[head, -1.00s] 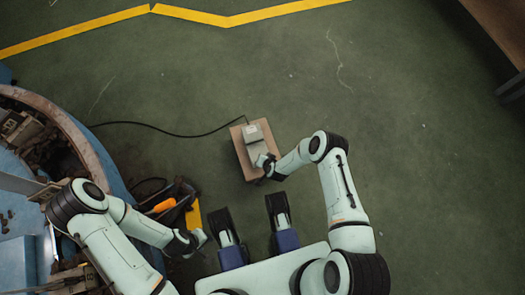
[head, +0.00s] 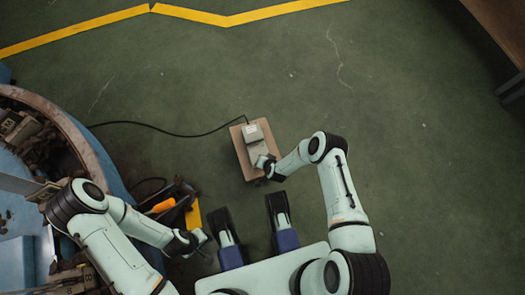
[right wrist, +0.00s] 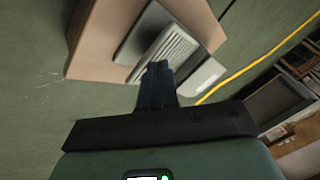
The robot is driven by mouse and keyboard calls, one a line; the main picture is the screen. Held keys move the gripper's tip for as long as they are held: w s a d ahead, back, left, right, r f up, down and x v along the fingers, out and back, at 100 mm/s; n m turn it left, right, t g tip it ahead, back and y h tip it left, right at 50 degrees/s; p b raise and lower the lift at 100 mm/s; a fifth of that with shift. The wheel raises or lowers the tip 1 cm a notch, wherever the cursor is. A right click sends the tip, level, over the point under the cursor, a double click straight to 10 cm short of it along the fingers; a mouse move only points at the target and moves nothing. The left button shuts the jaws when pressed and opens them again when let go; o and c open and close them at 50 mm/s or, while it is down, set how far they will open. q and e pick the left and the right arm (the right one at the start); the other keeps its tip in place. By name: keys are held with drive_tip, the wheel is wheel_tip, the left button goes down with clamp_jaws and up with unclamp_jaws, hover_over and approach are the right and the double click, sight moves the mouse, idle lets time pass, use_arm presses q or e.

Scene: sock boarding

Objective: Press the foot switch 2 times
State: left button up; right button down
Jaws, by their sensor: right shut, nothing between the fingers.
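The grey foot switch (head: 254,136) with a pale label sits on a tan wooden block (head: 240,153) on the floor. My right gripper (head: 260,161) is at the near end of the switch. In the right wrist view, the foot switch (right wrist: 172,52) shows a ribbed pedal, and my shut, empty fingers (right wrist: 158,70) overlap its edge. Whether they touch the pedal cannot be told. My left gripper (head: 202,238) is low at the left, away from the switch; its jaws are too small to read.
A black cable (head: 160,128) runs from the switch to the blue round machine (head: 104,164) at left. A yellow line (head: 90,29) crosses the floor at the top. The green floor (head: 420,130) right of the block is clear.

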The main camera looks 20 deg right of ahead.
drive_tip(key=shift+s+f+b, duration=0.15)
drive_tip(key=shift+f+b, duration=0.05)
drive_tip(key=shift+f, duration=0.45)
drive_tip(key=shift+s+f+b, duration=0.15)
drive_tip(key=shift+f, duration=0.5)
idle(0.8)
drive_tip(key=shift+w+r, duration=0.1)
drive_tip(key=shift+r, duration=0.05)
idle(0.4)
drive_tip(key=shift+w+r+p, duration=0.25)
drive_tip(key=shift+r+p, duration=0.65)
drive_tip(key=shift+r, duration=0.1)
drive_tip(key=shift+w+r+p, duration=0.1)
drive_tip(key=shift+r+p, duration=0.35)
drive_tip(key=shift+r, duration=0.3)
drive_tip(key=shift+w+r+p, duration=0.2)
drive_tip(key=shift+r+p, duration=0.55)
drive_tip(key=shift+r, duration=0.45)
drive_tip(key=shift+w+r+p, duration=0.2)
drive_tip(key=shift+r+p, duration=0.55)
drive_tip(key=shift+r, duration=0.4)
